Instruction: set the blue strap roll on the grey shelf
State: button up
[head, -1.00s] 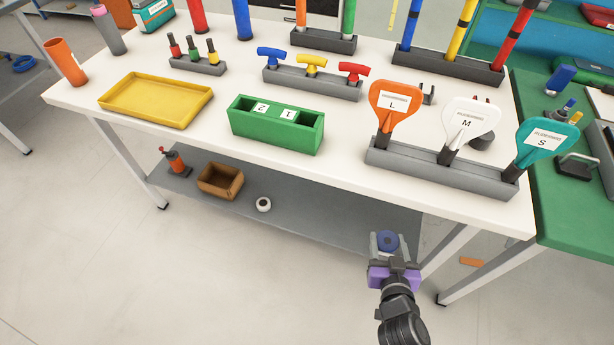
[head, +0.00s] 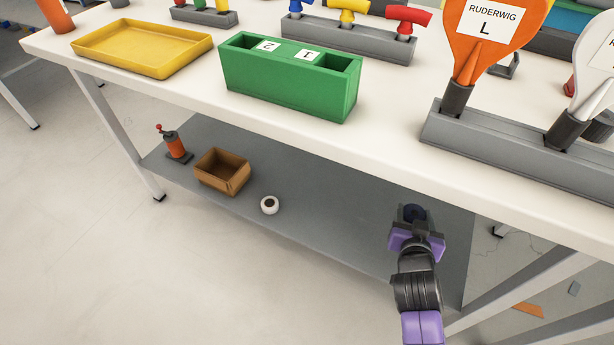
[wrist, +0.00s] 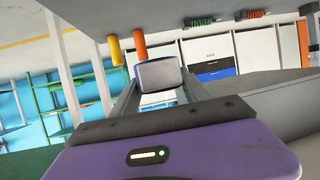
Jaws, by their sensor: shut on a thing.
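The blue strap roll (head: 413,213) looks dark in the head view, at the end of my gripper (head: 414,219). My gripper is shut on it. In the wrist view the roll (wrist: 160,73) sits between the two fingers and shows as a grey-blue block. The grey shelf (head: 325,215) is the low board under the white table. In the head view my gripper and the roll overlap the right part of the shelf. The gap between roll and shelf cannot be told. My gripper hides part of the roll.
On the shelf's left stand an orange-and-black item (head: 174,143), an open brown box (head: 222,171) and a white roll (head: 269,204). The shelf between the white roll and my gripper is clear. The white tabletop (head: 200,100) overhangs the shelf, with a table leg (head: 500,285) at right.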

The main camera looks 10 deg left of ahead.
jog(key=shift+w+f+b, duration=0.3)
jog(key=shift+w+f, duration=0.2)
jog(key=shift+f, duration=0.1)
jog(key=shift+w+d, duration=0.1)
jog(key=shift+w, duration=0.3)
notch_tip(320, 180, down, 20)
jog(key=b, duration=1.1)
jog(key=shift+f, duration=0.1)
jog(key=o, duration=1.4)
